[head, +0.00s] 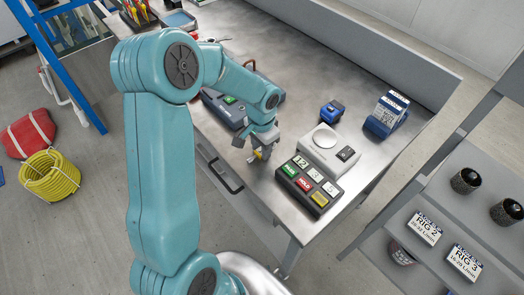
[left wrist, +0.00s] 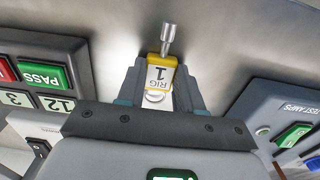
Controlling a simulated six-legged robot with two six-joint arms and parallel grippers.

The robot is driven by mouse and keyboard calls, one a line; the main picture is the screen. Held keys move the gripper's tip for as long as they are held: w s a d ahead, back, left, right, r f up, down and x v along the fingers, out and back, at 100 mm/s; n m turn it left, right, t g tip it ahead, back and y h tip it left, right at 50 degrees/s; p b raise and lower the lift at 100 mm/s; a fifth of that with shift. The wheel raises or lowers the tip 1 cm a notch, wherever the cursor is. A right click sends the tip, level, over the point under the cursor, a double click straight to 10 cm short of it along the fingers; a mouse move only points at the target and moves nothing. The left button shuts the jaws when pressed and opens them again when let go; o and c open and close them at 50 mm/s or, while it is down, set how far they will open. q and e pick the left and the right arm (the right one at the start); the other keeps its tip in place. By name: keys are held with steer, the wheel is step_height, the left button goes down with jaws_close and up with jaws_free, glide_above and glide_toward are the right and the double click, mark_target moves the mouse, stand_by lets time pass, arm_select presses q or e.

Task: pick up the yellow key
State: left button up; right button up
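The yellow key (left wrist: 161,75) has a yellow head with a white label reading RIG 1 and a short metal shaft pointing away from the gripper. In the left wrist view it sits between the fingers of my left gripper (left wrist: 161,85), which look closed against both its sides. In the head view my left gripper (head: 257,155) points down low over the bench's front part, and a small bit of the yellow key (head: 259,154) shows at the fingertips. Whether the key still touches the bench cannot be told. My right gripper is not in view.
A button box (head: 308,186) and a grey device with a round plate (head: 330,146) stand right of the gripper. A dark blue-grey case (head: 222,107) stands left of it. A blue item (head: 331,111) and a blue card holder (head: 386,114) are farther back. The bench's front edge is close.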

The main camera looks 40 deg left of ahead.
arm_select(q)
steer(key=shift+c, duration=0.7)
step_height(320, 180, up, 20)
steer(key=p, duration=0.1)
stand_by(0.5)
